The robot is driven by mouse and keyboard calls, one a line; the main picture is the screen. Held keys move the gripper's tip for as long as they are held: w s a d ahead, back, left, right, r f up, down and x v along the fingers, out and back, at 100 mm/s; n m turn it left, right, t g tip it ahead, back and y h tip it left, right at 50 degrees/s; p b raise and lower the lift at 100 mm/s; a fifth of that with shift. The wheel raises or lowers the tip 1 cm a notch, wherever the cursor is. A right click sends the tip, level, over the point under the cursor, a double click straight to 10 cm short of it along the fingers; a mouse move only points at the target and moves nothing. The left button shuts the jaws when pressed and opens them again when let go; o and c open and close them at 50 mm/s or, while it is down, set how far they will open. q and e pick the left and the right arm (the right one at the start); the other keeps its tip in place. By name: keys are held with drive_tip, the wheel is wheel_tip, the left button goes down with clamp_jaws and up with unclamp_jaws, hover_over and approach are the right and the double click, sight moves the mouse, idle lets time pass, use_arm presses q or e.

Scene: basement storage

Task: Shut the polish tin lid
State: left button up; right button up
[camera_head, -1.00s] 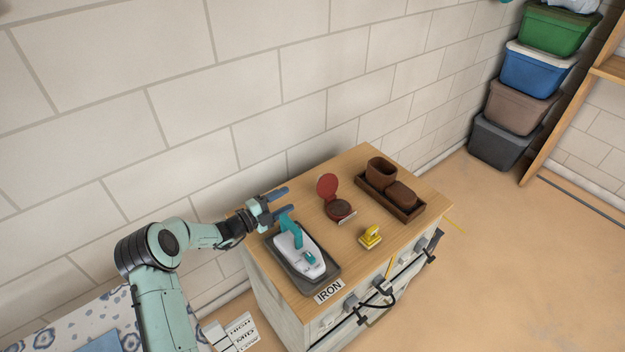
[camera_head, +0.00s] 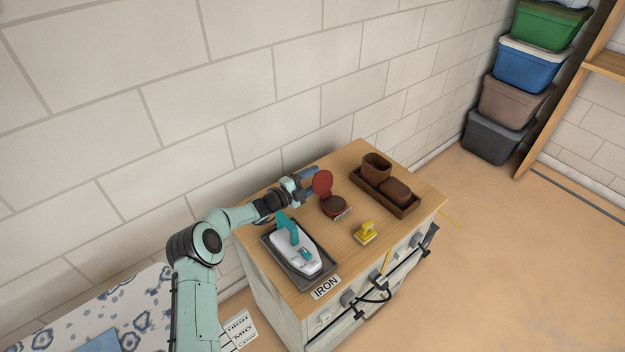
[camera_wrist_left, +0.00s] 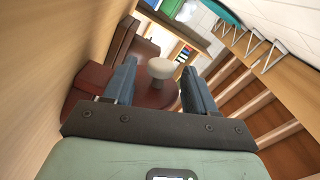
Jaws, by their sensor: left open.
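The polish tin (camera_head: 334,206) sits on the wooden cabinet top, dark polish showing inside. Its red lid (camera_head: 322,181) stands up, open, on the far side of the tin. My left gripper (camera_head: 308,185) is open just left of and behind the lid, close to it; the head view does not settle whether they touch. In the left wrist view, the two blue-grey fingers of the gripper (camera_wrist_left: 160,88) are apart, with a dark red round surface (camera_wrist_left: 153,98), likely the lid, and a cream knob (camera_wrist_left: 161,69) seen between them. My right gripper is not in view.
A white and teal iron (camera_head: 296,250) rests on a dark tray in front of my left arm. A brown tray (camera_head: 412,207) with brown shoe-like items stands behind right. The wall borders the cabinet's back.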

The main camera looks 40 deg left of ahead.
use_arm(q)
drive_tip(key=shift+c, duration=0.3)
clamp_jaws()
drive_tip(key=shift+s+d+r+m, duration=0.1)
drive_tip(key=shift+d+r+m, duration=0.2)
drive_tip(key=shift+m, duration=0.4)
drive_tip(key=shift+s+d+r+m, duration=0.1)
drive_tip(key=shift+d+r+m, duration=0.2)
drive_tip(key=shift+m, duration=0.45)
drive_tip(key=shift+s+d+r+m, duration=0.1)
drive_tip(key=shift+d+m, duration=0.3)
drive_tip(key=shift+m, duration=0.35)
drive_tip(key=shift+o, duration=0.3)
unclamp_jaws()
